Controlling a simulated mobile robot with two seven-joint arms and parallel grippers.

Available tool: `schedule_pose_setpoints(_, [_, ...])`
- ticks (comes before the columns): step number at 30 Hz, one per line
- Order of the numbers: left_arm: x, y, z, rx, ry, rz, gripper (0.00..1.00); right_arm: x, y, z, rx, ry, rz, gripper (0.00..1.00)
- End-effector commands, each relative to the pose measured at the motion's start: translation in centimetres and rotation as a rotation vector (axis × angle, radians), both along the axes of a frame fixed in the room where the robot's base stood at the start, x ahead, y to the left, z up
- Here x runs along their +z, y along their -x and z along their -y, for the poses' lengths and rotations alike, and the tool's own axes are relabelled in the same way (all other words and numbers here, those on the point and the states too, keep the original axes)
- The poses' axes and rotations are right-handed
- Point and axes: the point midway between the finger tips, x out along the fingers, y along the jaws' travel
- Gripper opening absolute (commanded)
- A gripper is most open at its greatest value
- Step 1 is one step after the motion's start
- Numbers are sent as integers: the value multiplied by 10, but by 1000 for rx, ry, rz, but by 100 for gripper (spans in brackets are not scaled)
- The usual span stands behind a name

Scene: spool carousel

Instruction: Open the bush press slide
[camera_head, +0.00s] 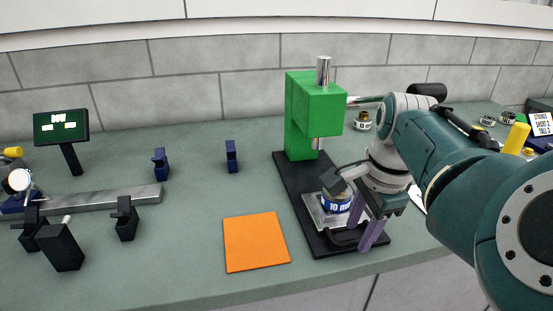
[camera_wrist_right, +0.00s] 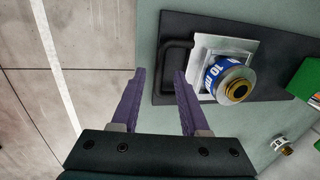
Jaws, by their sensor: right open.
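The green bush press (camera_head: 310,105) stands on a black base plate (camera_head: 295,190) at the right of the bench. Its silver slide (camera_head: 317,217) lies on the front part of the base, with a blue-and-white "10" spool (camera_head: 336,203) on it. A black U-shaped handle (camera_head: 345,240) is at the slide's front end. My right gripper (camera_head: 358,238) is open, purple fingers pointing down by the handle. In the right wrist view the handle bar (camera_wrist_right: 161,75) shows between the open fingertips (camera_wrist_right: 159,72); contact cannot be told. My left gripper is out of view.
An orange mat (camera_head: 255,241) lies left of the press. A metal rail (camera_head: 100,200) with black blocks is at the far left, near a small screen (camera_head: 61,125). The bench between rail and mat is clear.

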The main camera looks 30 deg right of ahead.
Motion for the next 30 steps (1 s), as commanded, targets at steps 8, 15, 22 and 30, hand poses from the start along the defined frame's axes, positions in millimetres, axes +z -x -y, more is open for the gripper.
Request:
schedule_pose_setpoints(8, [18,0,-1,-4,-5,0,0,56,9,-2,0,2,3,45])
schedule_pose_setpoints(15, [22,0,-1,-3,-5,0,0,84,14,-3,1,0,1,45])
schedule_pose_setpoints(22, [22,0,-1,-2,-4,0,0,86,15,-3,1,0,-1,45])
schedule_pose_setpoints(30, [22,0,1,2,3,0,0,86,15,-3,1,0,-1,45])
